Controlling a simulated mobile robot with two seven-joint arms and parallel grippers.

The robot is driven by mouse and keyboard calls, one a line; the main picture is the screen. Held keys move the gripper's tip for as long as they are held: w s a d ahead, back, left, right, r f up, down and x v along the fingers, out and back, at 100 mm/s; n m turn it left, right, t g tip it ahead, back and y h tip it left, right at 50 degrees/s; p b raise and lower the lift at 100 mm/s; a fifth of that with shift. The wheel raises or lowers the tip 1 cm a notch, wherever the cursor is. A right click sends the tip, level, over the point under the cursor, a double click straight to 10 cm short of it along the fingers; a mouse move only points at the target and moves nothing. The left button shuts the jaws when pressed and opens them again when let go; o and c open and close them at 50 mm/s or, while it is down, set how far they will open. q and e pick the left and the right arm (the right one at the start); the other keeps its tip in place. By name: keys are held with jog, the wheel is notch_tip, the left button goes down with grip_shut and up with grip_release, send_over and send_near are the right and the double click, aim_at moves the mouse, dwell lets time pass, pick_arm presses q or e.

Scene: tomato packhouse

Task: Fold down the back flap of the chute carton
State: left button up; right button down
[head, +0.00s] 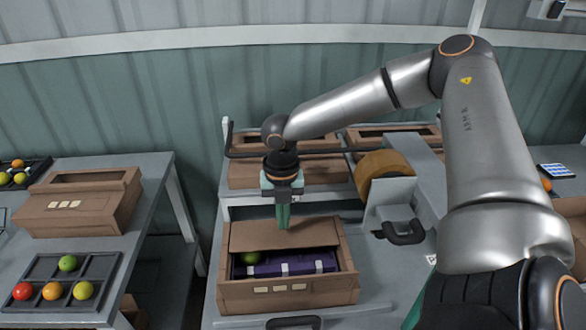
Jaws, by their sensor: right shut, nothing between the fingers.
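The chute carton (233,291) is a brown box on the grey surface in the lower middle of the head view. Its back flap (256,236) spans the rear of the opening and leans in over the back part. The front of the opening is uncovered, showing a green tomato (250,258) and a purple item with white bands (291,264). My right gripper (284,226) points straight down, its green fingers shut and empty, with the tips at the back flap; I cannot tell whether they touch it. My left gripper is not in view.
A tape roll (385,172) on a grey dispenser stands right of the carton. More cartons (246,176) sit on a shelf behind. A black handle (293,322) lies in front.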

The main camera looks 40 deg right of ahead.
notch_tip(320, 180, up, 5)
jog(key=p, duration=0.4)
jog(key=shift+r, duration=0.2)
dwell(0.3)
